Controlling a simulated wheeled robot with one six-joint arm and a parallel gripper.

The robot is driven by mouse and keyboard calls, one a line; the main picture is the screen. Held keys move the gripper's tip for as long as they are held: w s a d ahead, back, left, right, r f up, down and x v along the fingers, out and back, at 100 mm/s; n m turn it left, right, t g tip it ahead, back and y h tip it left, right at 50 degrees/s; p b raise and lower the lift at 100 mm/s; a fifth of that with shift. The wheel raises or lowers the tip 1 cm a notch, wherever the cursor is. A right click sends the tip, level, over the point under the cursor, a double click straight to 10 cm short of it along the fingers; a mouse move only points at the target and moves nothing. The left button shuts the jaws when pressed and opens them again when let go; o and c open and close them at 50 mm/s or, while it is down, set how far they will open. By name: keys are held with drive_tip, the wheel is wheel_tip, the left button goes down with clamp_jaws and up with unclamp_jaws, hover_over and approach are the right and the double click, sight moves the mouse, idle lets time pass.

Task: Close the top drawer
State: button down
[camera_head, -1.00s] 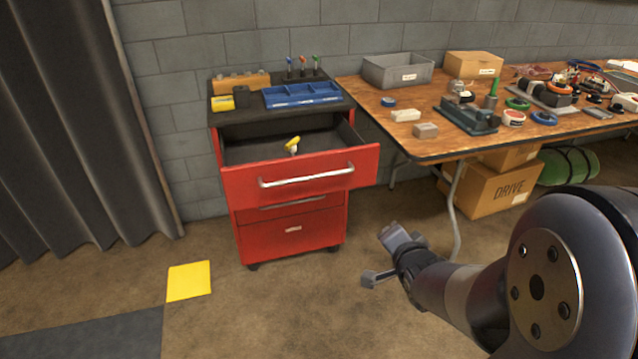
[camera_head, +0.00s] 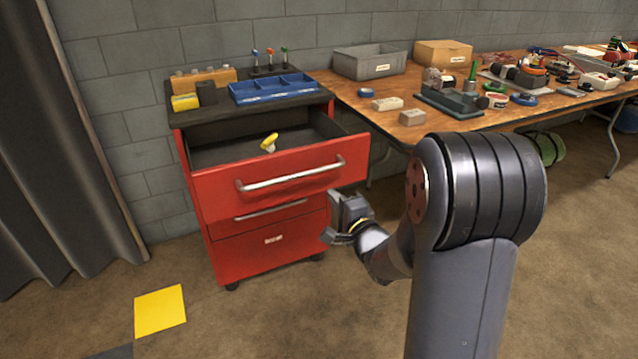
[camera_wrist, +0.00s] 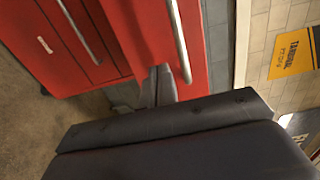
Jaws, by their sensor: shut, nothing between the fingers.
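The top drawer (camera_head: 210,192) of the red tool cabinet (camera_head: 262,252) is pulled out, with a silver bar handle (camera_head: 292,174) across its front. A yellow-topped object (camera_head: 269,143) lies inside it. My gripper (camera_head: 338,218) is shut and empty, in front of the drawer front's lower right part. In the wrist view my gripper's fingers (camera_wrist: 160,85) are close to the red drawer front (camera_wrist: 140,35), beside the handle (camera_wrist: 180,40). I cannot tell whether they touch it. The lower drawers are shut.
A blue tray (camera_head: 272,90) and a yellow box (camera_head: 185,102) sit on the cabinet top. A wooden workbench (camera_head: 400,130) covered with tools stands to the right. A yellow floor square (camera_head: 160,310) lies at lower left. The floor in front of the cabinet is clear.

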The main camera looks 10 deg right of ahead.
sight(319, 179)
drive_tip(key=b+x, duration=0.2)
drive_tip(key=x, duration=0.5)
drive_tip(key=shift+w+a+f, duration=0.1)
drive_tip(key=shift+w+f, duration=0.05)
drive_tip(key=shift+w, duration=0.25)
drive_tip(key=shift+w+a, duration=0.1)
drive_tip(key=shift+w, duration=0.15)
drive_tip(key=shift+w, duration=0.1)
